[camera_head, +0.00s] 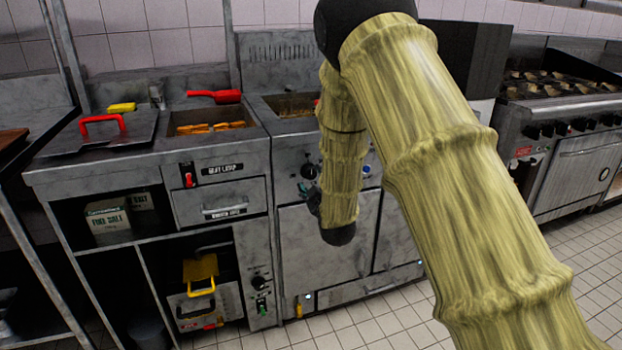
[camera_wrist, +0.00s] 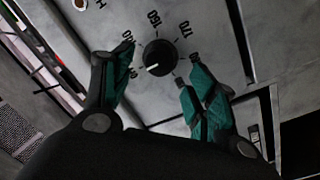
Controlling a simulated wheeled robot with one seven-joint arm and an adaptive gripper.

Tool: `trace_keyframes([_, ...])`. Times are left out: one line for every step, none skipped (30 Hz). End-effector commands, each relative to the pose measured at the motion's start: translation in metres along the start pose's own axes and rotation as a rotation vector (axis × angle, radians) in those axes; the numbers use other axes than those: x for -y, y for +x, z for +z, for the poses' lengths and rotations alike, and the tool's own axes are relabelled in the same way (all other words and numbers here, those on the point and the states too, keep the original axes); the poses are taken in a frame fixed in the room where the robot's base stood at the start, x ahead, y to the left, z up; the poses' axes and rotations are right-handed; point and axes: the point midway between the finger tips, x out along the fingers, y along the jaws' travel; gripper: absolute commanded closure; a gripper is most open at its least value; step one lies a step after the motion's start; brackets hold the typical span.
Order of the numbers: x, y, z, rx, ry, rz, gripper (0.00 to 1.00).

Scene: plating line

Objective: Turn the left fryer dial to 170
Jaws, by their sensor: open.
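The fryer dial (camera_wrist: 160,55) is a round black knob with a white pointer mark in the wrist view. Its mark points to the lower left, toward a partly hidden label, away from the printed 170 (camera_wrist: 184,30) at its upper right. My gripper (camera_wrist: 160,66) is open, with one green-padded finger on each side of the dial; I cannot tell whether either touches it. In the head view a black dial (camera_head: 309,172) shows on the fryer's front panel, just left of my arm. There my gripper is mostly hidden behind my arm.
The fryer (camera_head: 297,225) has a flat grey front. To its left stands a counter with a red-handled lid (camera_head: 103,125), a food well and a drawer (camera_head: 220,203). A stove (camera_head: 560,110) stands at the right. The tiled floor (camera_head: 380,325) in front looks clear.

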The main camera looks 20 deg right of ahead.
Motion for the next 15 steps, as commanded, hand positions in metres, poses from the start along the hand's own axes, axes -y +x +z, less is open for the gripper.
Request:
trace_keyframes([0.001, 0.008, 0.001, -0.002, 0.001, 0.001, 0.42])
trace_keyframes([0.001, 0.013, 0.000, -0.001, 0.001, 0.001, 0.42])
trace_keyframes([0.000, 0.018, 0.000, -0.002, 0.001, 0.001, 0.42])
trace_keyframes([0.001, 0.022, 0.000, -0.001, 0.001, 0.001, 0.42])
trace_keyframes([0.001, 0.025, 0.000, -0.001, 0.001, 0.001, 0.42])
trace_keyframes([0.001, 0.030, 0.000, -0.001, 0.001, 0.000, 0.42])
trace_keyframes([0.001, 0.032, 0.001, 0.000, 0.001, 0.000, 0.42])
trace_keyframes([0.001, 0.035, 0.000, 0.000, 0.001, 0.000, 0.42])
trace_keyframes([0.001, 0.037, 0.000, -0.001, 0.001, 0.000, 0.42])
trace_keyframes([0.001, 0.039, 0.000, -0.001, 0.001, 0.000, 0.42])
trace_keyframes([0.001, 0.041, 0.000, 0.000, 0.001, 0.000, 0.42])
trace_keyframes([0.001, 0.042, 0.000, 0.000, 0.001, 0.000, 0.42])
trace_keyframes([0.000, 0.043, 0.000, 0.001, 0.001, 0.000, 0.42])
trace_keyframes([0.000, 0.043, 0.000, 0.001, 0.001, -0.001, 0.42])
trace_keyframes([0.000, 0.044, 0.000, 0.001, 0.001, -0.001, 0.42])
